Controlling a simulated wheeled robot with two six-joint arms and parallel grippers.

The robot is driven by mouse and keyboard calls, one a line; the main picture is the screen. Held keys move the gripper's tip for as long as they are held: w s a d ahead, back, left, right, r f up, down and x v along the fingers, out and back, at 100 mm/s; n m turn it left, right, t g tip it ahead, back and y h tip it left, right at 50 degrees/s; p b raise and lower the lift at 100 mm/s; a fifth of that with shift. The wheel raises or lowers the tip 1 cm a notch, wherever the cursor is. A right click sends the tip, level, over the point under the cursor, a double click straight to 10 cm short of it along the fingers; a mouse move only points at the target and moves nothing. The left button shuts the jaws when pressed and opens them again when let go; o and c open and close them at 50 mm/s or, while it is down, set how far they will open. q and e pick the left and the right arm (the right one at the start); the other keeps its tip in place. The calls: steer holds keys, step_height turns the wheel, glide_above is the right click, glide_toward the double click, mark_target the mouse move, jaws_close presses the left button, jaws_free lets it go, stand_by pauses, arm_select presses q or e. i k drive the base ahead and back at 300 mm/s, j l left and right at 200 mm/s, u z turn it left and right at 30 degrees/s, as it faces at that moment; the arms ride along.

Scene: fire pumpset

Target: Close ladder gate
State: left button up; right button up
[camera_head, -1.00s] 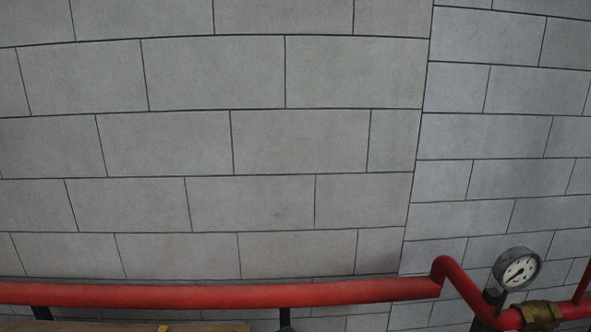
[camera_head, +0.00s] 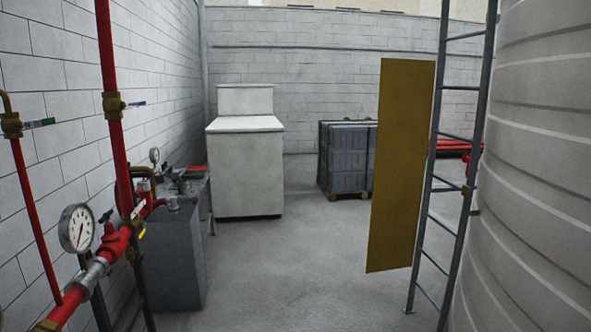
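The ladder gate is a flat yellow-brown panel (camera_head: 400,165), upright, on the left side of the ladder. It stands out to the left of the rungs, so the rungs show uncovered. The grey metal ladder (camera_head: 455,150) stands upright against the large ribbed tank at the right. A small brass-coloured fitting shows on the ladder's right rail. Neither of my grippers shows in the head view.
Red pipes (camera_head: 112,130) with a gauge (camera_head: 77,228) and valves run along the left wall. A grey block (camera_head: 170,255), white cabinet (camera_head: 246,165) and wrapped pallet load (camera_head: 346,155) stand farther back. The tank (camera_head: 540,170) fills the right. Grey floor (camera_head: 290,285) is open between.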

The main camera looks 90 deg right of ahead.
mark_target(406, 87)
steer(key=i+l+z, duration=0.15)
steer(key=l+z, duration=0.3)
steer(key=i+l+z, duration=0.2)
steer(key=l+z, duration=0.2)
steer(key=l, duration=0.2)
steer(key=i+l+z, duration=0.3)
steer(key=l+z, duration=0.15)
steer(key=i+l+z, duration=0.55)
steer(key=i+z, duration=0.15)
steer(key=z, duration=0.2)
steer(key=i+z, duration=0.4)
steer(key=i, duration=1.05)
steer(key=i+z, duration=0.4)
steer(key=i+j+z, duration=0.65)
steer(key=i+z, duration=0.15)
steer(key=i+j+z, duration=0.2)
steer(key=z, duration=0.15)
steer(key=i+j+z, duration=0.2)
steer(key=j+z, duration=0.2)
steer(key=i+j+z, duration=0.1)
steer(key=j+z, duration=0.25)
steer(key=i+j+z, duration=0.1)
steer(key=j+z, duration=0.65)
steer(key=k+j+z, duration=0.1)
steer(key=j+z, duration=0.3)
steer(key=j, duration=0.5)
